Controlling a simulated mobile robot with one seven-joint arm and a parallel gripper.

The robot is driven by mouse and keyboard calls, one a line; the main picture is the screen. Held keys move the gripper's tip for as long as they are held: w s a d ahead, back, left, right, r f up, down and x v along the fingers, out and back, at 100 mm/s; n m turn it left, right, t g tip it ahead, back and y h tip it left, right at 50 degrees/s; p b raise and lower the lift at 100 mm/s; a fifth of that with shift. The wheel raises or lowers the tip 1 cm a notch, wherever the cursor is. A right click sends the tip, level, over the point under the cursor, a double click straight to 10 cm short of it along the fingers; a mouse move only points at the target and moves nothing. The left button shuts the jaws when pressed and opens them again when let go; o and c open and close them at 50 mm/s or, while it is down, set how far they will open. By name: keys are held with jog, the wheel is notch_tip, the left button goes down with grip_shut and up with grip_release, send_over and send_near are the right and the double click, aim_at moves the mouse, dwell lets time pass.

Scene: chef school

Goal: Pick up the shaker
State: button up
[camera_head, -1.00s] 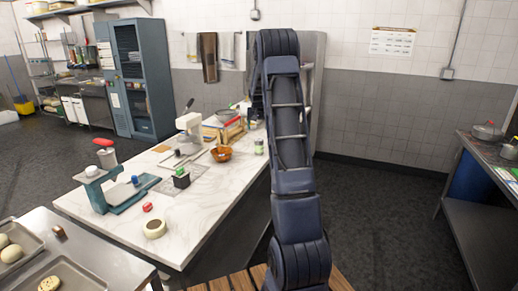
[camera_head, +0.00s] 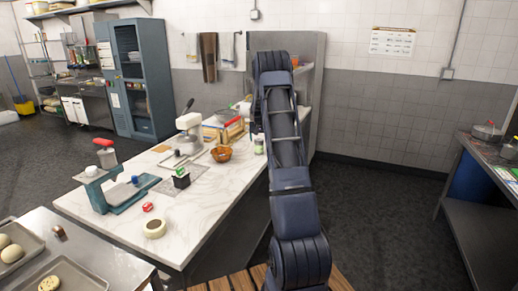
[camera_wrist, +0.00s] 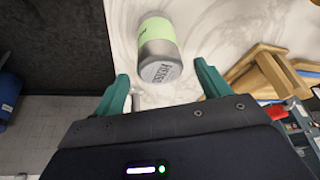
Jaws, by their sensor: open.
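The shaker (camera_head: 259,145) is a small cylinder with a light green band and a grey end, standing near the marble counter's right edge, just left of my arm in the head view. In the wrist view the shaker (camera_wrist: 158,45) appears large, with its grey lettered end facing the camera. My gripper (camera_wrist: 163,86) is open, with a green finger to each side of the shaker's near end. The shaker looks just beyond the fingertips and not gripped. In the head view my arm hides the gripper.
The marble counter (camera_head: 200,215) holds an orange-brown bowl (camera_head: 221,154) left of the shaker. Wooden pieces (camera_wrist: 262,66) lie to the right in the wrist view. Dark floor lies right of the counter.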

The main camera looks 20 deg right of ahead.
aim_at(259, 147)
jog(key=x, duration=0.4)
jog(key=shift+s+a+f, duration=0.1)
jog(key=shift+a+f, duration=0.05)
jog(key=shift+f, duration=0.25)
jog(key=c, duration=1.2)
jog(key=shift+o, duration=0.2)
jog(key=shift+r, duration=0.1)
